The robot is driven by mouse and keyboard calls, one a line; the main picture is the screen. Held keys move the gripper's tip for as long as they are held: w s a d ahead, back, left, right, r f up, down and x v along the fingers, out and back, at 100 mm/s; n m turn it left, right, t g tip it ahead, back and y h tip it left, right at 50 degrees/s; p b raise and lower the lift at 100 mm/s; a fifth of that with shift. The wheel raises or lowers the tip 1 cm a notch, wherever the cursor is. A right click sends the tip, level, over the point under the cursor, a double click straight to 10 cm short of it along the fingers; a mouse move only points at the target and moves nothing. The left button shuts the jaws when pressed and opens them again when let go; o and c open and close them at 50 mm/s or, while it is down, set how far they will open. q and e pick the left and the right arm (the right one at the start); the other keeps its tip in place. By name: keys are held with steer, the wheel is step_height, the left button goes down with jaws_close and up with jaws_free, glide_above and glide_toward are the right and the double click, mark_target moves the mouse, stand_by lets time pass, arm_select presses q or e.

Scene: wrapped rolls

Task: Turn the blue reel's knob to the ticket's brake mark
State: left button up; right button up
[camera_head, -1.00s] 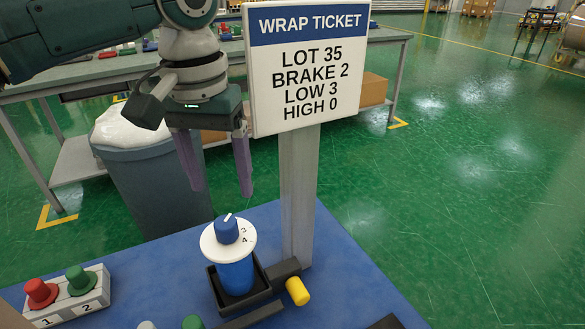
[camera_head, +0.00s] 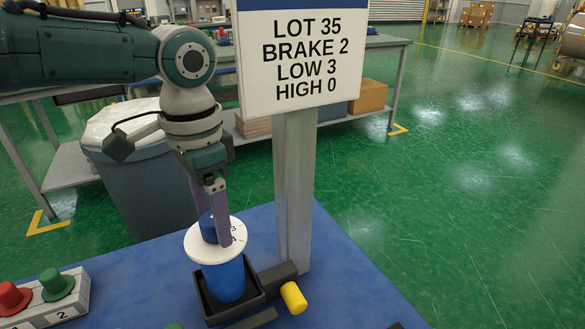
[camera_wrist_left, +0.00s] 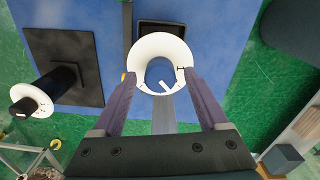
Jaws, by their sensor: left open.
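The blue reel (camera_head: 224,282) stands upright in a black square holder on the blue table. A white dial disc (camera_head: 196,246) sits on top, with the blue knob (camera_head: 207,228) at its middle. In the wrist view the knob (camera_wrist_left: 158,71) shows a white pointer line towards the lower right of the picture. My left gripper (camera_head: 216,226) is open above the disc. In the wrist view its fingers (camera_wrist_left: 160,82) straddle the knob, apart from it. They hide most of the dial numbers. The wrap ticket (camera_head: 305,60) reads LOT 35, BRAKE 2, LOW 3, HIGH 0.
The ticket's grey post (camera_head: 294,190) rises close to the right of the reel. A yellow-ended black part (camera_head: 294,297) lies beside the holder. A block with red and green knobs (camera_head: 48,297) is at left. A grey bin (camera_head: 150,185) stands behind the table.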

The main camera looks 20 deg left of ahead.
arm_select(q)
steer(key=shift+f, duration=0.5)
steer(key=shift+c, duration=0.3)
